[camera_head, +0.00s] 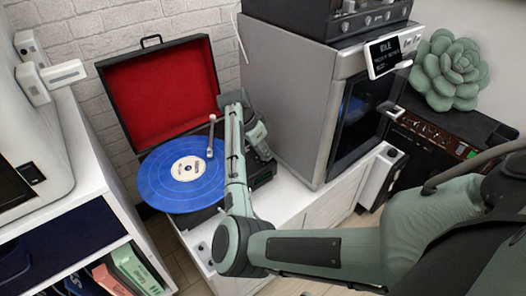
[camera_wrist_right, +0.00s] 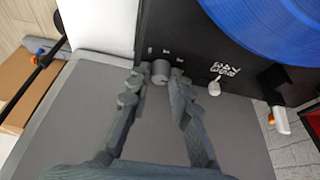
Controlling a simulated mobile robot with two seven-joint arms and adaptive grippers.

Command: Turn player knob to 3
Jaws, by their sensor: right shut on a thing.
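The record player (camera_head: 263,176) has an open lid with red lining and a blue record (camera_head: 182,172) on its platter. In the right wrist view its black panel holds a small grey round knob (camera_wrist_right: 160,71), with small white marks beside it too small to read. My right gripper (camera_wrist_right: 156,80) has its fingers on either side of the knob and is shut on it. In the head view my right forearm hides part of the player, including the knob. The blue record (camera_wrist_right: 270,28) also shows in the right wrist view. My left gripper is in neither view.
The player stands on a white cabinet (camera_head: 285,200). A large grey machine (camera_head: 285,90) with a small screen (camera_head: 384,55) is close on the right. A white shelf unit (camera_head: 95,175) is at the left. A green succulent-shaped thing (camera_head: 450,70) sits at the far right.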

